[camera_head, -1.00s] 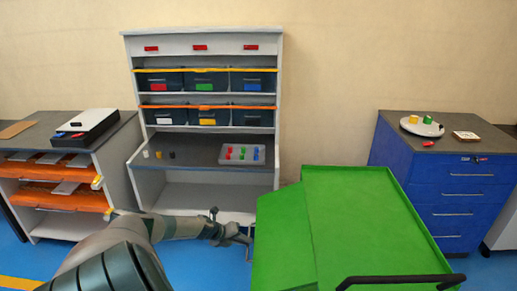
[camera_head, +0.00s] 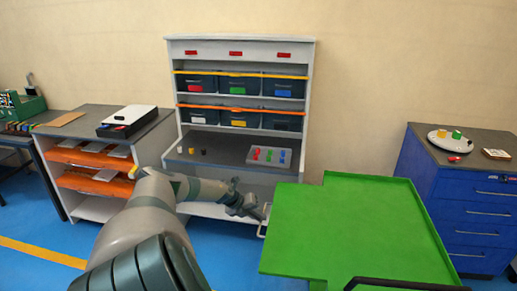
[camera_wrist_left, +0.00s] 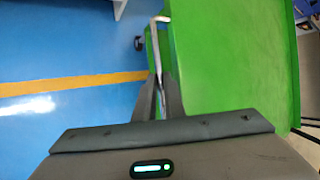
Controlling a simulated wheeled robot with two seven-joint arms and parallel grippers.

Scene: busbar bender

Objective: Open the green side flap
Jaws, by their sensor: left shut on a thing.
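The green side flap (camera_head: 290,235) is the left part of the green cart top (camera_head: 380,220) in the head view. It looks raised about level with the top, sticking out left past the cart body. My left gripper (camera_head: 252,209) is at the flap's outer left edge, shut on a thin silver handle (camera_head: 264,222). In the left wrist view the fingers of my left gripper (camera_wrist_left: 159,88) close around the handle (camera_wrist_left: 156,42), beside the green flap (camera_wrist_left: 215,65). My right gripper is not in view.
A grey shelf unit (camera_head: 240,45) with bins stands behind. A blue drawer cabinet (camera_head: 470,215) stands right of the cart. A low rack with orange shelves (camera_head: 85,155) is at left. A black cart handle (camera_head: 410,284) is at the front. Blue floor is clear at left.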

